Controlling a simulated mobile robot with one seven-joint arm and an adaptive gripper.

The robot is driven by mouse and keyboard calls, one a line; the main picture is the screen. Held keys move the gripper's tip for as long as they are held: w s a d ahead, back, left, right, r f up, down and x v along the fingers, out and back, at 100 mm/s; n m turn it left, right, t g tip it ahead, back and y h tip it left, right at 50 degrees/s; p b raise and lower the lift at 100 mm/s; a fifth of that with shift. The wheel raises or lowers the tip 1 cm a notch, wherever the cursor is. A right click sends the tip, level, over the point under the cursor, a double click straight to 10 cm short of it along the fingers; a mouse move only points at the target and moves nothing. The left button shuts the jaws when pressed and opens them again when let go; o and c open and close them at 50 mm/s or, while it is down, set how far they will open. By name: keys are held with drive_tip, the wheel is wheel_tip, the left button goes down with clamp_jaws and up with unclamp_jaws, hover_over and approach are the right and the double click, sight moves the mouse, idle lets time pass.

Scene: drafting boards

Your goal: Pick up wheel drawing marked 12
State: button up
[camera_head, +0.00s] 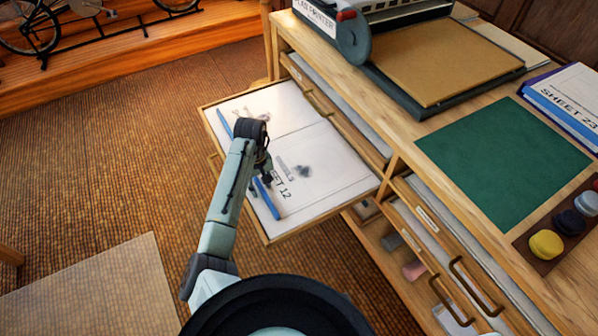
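The wheel drawing (328,170) is a white sheet lying flat in the pulled-out wooden drawer (318,226). Printed lettering ending in "12" and a small dark sketch show on it. A blue strip (267,200) lies along its left edge. My gripper (267,179) is over the left part of this sheet, close to the blue strip, and points down. My arm covers part of the sheets. The fingers are small and dark, so I cannot tell whether they are open or touch the paper.
Another sheet (262,107) with a faint sketch and a blue strip (225,122) lies farther back in the drawer. The cabinet top holds a printer (352,38), a green mat (502,160), a "SHEET 23" stack (575,100) and round coloured pots (546,244). Carpet left of the drawer is clear.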

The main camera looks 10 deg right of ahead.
drive_tip(key=shift+c, duration=0.2)
clamp_jaws()
drive_tip(key=shift+r, duration=0.15)
idle(0.4)
